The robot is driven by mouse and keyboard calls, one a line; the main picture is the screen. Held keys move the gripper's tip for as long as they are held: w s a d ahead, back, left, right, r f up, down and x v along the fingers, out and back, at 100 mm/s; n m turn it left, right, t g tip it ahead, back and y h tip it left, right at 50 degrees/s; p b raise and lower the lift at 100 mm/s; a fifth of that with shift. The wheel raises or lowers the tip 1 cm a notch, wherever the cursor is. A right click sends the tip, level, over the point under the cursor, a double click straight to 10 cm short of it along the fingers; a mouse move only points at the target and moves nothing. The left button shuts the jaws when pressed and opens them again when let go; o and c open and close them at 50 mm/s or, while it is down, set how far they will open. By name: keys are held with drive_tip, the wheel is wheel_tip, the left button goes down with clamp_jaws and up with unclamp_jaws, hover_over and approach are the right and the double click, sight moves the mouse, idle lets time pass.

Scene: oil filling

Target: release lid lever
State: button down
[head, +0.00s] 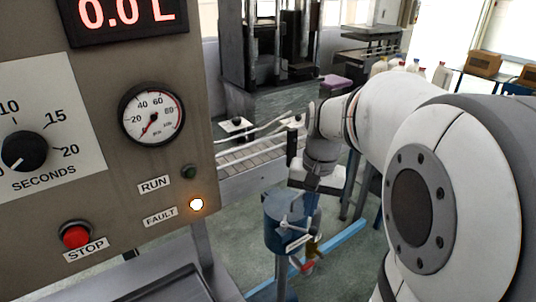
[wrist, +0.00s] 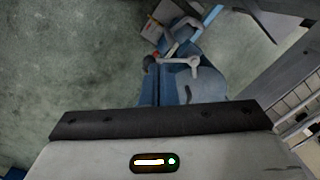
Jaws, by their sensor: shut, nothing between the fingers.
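A blue drum-shaped vessel (head: 283,240) stands low in the middle of the head view, and part of its blue top shows in the wrist view (wrist: 205,88). A pale grey lever (head: 296,225) with rounded ends lies at the vessel, and it also shows in the wrist view (wrist: 185,62). I cannot tell whether it is latched. My gripper (head: 311,188) points down just above the vessel's top, shut and empty. Its fingertips are small and dark here, and I cannot tell whether they touch the lever.
A control panel (head: 110,190) fills the left, with the FAULT lamp (head: 197,204) lit and the display (head: 120,14) reading 0.0 L. A roller conveyor (head: 250,155) runs behind the vessel. A blue floor beam (head: 340,240) lies beside it. Open floor shows left in the wrist view.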

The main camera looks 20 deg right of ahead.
drive_tip(key=w+d+r+m+g+y+p, duration=0.1)
drive_tip(key=w+d+m, duration=0.4)
drive_tip(key=d, duration=0.5)
drive_tip(key=shift+w+d+r+g+y+p, duration=0.3)
drive_tip(key=shift+w+r+g+y+p, duration=0.15)
drive_tip(key=shift+w+r+p, duration=0.6)
drive_tip(key=shift+s+f, duration=0.2)
drive_tip(key=s+a+f+p, duration=0.2)
drive_tip(key=s+a+f, duration=0.2)
drive_tip(key=f, duration=0.6)
drive_tip(key=shift+a+f+p, duration=0.15)
drive_tip(key=shift+a+p, duration=0.15)
drive_tip(key=shift+a, duration=0.6)
